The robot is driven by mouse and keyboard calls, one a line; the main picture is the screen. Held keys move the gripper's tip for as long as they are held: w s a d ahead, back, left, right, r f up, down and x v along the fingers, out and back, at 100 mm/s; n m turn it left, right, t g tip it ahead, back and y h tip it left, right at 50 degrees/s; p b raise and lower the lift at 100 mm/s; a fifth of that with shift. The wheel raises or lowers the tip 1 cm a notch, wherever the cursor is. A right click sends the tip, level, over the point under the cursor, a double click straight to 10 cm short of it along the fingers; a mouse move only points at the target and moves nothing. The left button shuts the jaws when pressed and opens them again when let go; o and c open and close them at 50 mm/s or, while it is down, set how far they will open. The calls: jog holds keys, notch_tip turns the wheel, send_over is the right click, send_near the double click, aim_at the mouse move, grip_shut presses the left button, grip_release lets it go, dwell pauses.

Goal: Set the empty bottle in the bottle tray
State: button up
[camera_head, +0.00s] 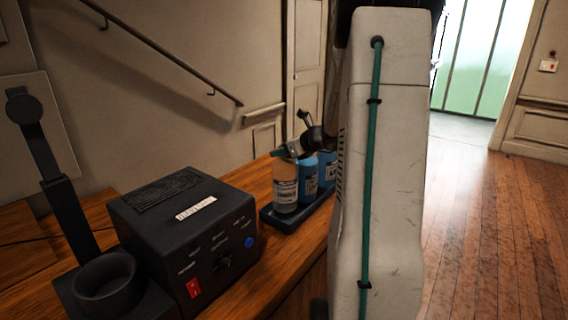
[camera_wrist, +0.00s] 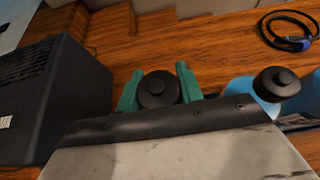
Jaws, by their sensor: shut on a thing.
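The empty bottle (camera_head: 285,189) is clear, with a pale label, and stands upright at the near left end of the dark bottle tray (camera_head: 289,222). Its base appears within the tray rim; I cannot tell whether it rests on the tray floor. My gripper (camera_head: 284,152) reaches it from the right at the top. In the wrist view, my gripper's green fingers (camera_wrist: 158,86) sit on both sides of the bottle's black cap (camera_wrist: 157,91), shut on the bottle. The bottle's body is hidden below the cap there.
Blue bottles (camera_head: 308,181) stand beside it in the tray; one blue bottle (camera_wrist: 268,92) with a black cap shows right of my gripper. A black control box (camera_head: 185,240) with a red switch and a dark cup-like holder (camera_head: 106,284) stand left. A coiled cable (camera_wrist: 288,42) lies behind.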

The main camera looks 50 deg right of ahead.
aim_at(282, 161)
jog(key=shift+f, duration=1.75)
jog(key=o, duration=1.3)
jog(key=shift+f, duration=0.15)
jog(key=shift+c, duration=0.2)
